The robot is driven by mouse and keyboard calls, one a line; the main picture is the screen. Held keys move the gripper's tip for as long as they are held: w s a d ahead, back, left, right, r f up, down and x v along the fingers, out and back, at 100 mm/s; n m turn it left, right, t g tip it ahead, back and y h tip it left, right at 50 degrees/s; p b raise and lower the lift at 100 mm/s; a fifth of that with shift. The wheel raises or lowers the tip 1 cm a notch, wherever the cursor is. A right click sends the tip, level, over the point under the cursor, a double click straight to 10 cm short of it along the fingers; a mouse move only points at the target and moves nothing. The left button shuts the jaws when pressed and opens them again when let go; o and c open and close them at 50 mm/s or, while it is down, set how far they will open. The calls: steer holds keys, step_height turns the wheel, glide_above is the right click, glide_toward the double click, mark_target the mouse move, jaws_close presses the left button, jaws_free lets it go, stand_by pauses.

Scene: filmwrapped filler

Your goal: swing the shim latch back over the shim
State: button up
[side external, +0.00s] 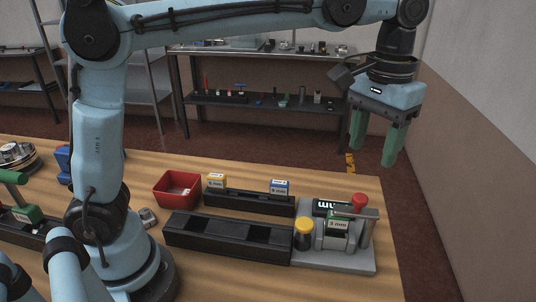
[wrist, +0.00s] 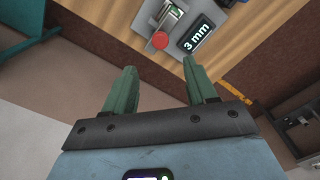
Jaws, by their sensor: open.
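The green shim labelled 3 mm (side external: 338,224) sits in a grey fixture (side external: 350,262) at the right end of the table. A grey post with a bar at its top, which looks like the shim latch (side external: 369,213), stands at the shim's right. From this angle I cannot tell whether the bar lies over the shim. My gripper (side external: 376,142) is open and empty, high above and behind the fixture. In the wrist view its green fingers (wrist: 162,88) are apart with nothing between them. The fixture (wrist: 172,14) is partly cut off there.
Black racks (side external: 228,237), labelled yellow (side external: 216,180) and blue (side external: 279,186) blocks, and a red bin (side external: 177,189) stand left. The air around my gripper is clear.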

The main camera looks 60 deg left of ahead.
steer(key=shift+r, duration=0.9)
steer(key=s+a+f+t, duration=0.3)
steer(key=s+a+f, duration=0.2)
steer(key=a, duration=0.3)
steer(key=s+a+f+t, duration=0.4)
steer(key=s+a+f, duration=0.1)
steer(key=a+f, duration=0.2)
steer(key=shift+s+a, duration=0.35)
steer(key=shift+s, duration=0.05)
